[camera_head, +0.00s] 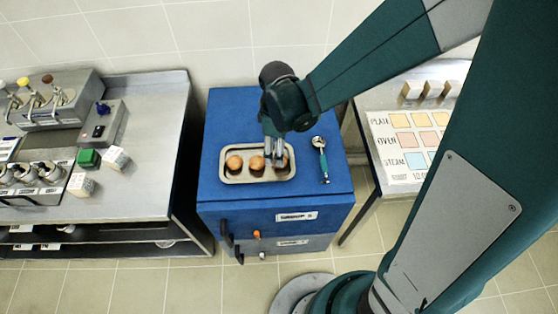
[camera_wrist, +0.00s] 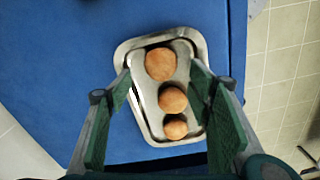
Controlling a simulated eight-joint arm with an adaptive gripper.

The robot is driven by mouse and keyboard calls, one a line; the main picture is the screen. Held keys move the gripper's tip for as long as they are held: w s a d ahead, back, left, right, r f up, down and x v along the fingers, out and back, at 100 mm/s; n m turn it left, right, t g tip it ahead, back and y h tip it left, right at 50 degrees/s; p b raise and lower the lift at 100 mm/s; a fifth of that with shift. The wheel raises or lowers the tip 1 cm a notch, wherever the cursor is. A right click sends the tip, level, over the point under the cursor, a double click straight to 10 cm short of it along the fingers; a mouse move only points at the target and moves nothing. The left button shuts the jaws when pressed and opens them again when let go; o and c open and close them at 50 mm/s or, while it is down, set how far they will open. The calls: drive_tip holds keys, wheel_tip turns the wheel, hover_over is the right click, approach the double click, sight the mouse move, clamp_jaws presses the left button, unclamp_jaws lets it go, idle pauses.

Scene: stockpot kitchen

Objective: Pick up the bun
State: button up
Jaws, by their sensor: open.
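Three round brown buns sit in a row in a metal tray on a blue cabinet top. In the head view they are the left bun (camera_head: 234,162), the middle bun (camera_head: 256,163) and the right bun (camera_head: 281,162), which is partly hidden by my gripper (camera_head: 273,152). In the wrist view the buns show as a far bun (camera_wrist: 160,64), a middle bun (camera_wrist: 172,99) and a near bun (camera_wrist: 176,127). My gripper (camera_wrist: 160,88) is open and empty, its green fingers spread to either side of the row. I cannot tell its exact height above the tray (camera_head: 239,179).
A steel counter (camera_head: 148,160) with machines and a green block (camera_head: 88,158) stands left. A labelled colour board (camera_head: 405,143) and several pale blocks are on the right-hand counter.

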drive_tip(key=shift+f, duration=0.1)
drive_tip(key=shift+s+f+b, duration=0.1)
drive_tip(key=shift+f+b, duration=0.4)
drive_tip(key=shift+f, duration=2)
drive_tip(key=c, duration=1)
